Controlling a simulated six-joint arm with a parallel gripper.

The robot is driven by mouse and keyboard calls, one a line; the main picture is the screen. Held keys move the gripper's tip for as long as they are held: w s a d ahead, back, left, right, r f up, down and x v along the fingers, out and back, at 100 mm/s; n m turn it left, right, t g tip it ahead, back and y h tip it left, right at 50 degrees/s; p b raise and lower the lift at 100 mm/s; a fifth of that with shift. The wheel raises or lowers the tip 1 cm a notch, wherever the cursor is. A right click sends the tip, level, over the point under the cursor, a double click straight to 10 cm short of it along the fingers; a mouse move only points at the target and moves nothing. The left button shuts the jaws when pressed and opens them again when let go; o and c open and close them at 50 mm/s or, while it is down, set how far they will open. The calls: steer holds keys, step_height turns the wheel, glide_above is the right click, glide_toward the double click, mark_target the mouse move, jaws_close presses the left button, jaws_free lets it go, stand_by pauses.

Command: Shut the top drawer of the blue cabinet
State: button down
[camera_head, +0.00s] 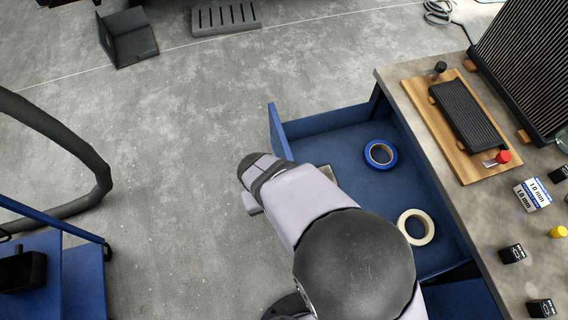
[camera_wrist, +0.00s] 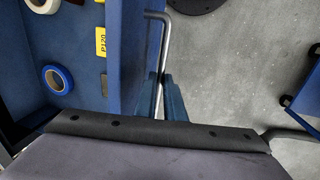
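The top drawer (camera_head: 345,150) of the blue cabinet stands pulled well out to the left from under the grey worktop. Its front panel (camera_head: 280,132) shows at its left end; my arm covers the rest. In the wrist view the front panel (camera_wrist: 127,60) runs down the picture, with a metal bar handle (camera_wrist: 165,40) on its outer side. My gripper (camera_wrist: 161,78) has its two dark blue fingers on either side of the handle bar, close against it, and looks shut on it. The fingers are hidden behind my arm in the head view.
A blue tape roll (camera_head: 380,153) and a cream tape roll (camera_head: 415,227) lie in the drawer, with a yellow-labelled P120 piece (camera_wrist: 101,41). The worktop (camera_head: 470,215) holds a wooden board and small boxes. Open concrete floor lies left of the drawer; a blue cart (camera_head: 85,275) stands lower left.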

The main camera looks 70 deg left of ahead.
steer(key=shift+w, duration=0.1)
steer(key=w+p, duration=0.1)
steer(key=w, duration=3.3)
steer(key=shift+r, duration=0.15)
steer(key=shift+w, duration=0.15)
steer(key=c, duration=1.8)
jaws_free()
steer(key=shift+c, duration=0.2)
